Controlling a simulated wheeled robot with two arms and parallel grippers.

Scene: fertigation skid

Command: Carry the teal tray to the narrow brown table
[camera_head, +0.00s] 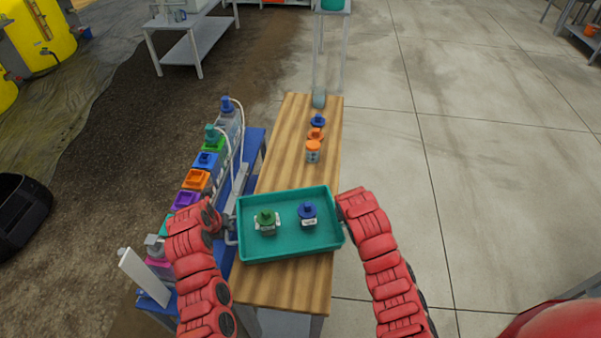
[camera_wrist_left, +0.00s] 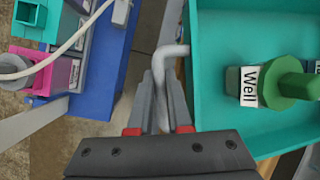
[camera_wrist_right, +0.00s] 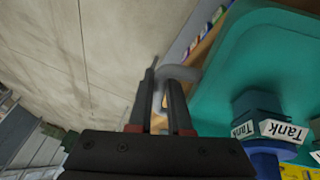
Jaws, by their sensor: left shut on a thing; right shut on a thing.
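The teal tray (camera_head: 290,252) is over the near half of the narrow brown table (camera_head: 285,290) in the head view; I cannot tell whether it touches the top. It holds a green-capped bottle (camera_head: 266,220) and a blue-capped bottle (camera_head: 308,213), both with white labels. My left gripper (camera_wrist_left: 162,105) is shut on the tray's grey left handle (camera_wrist_left: 167,55). The green-capped bottle's label reads "Well" in the left wrist view. My right gripper (camera_wrist_right: 160,105) is shut on the right handle (camera_wrist_right: 180,73). The blue-capped bottle's label reads "Tank" in the right wrist view.
Farther along the table stand an orange-lidded jar (camera_head: 313,152), an orange-capped item (camera_head: 316,134) and a blue-capped item (camera_head: 318,120). A blue bench (camera_head: 254,148) with several coloured containers runs along the left side. Open concrete floor (camera_head: 480,150) lies to the right.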

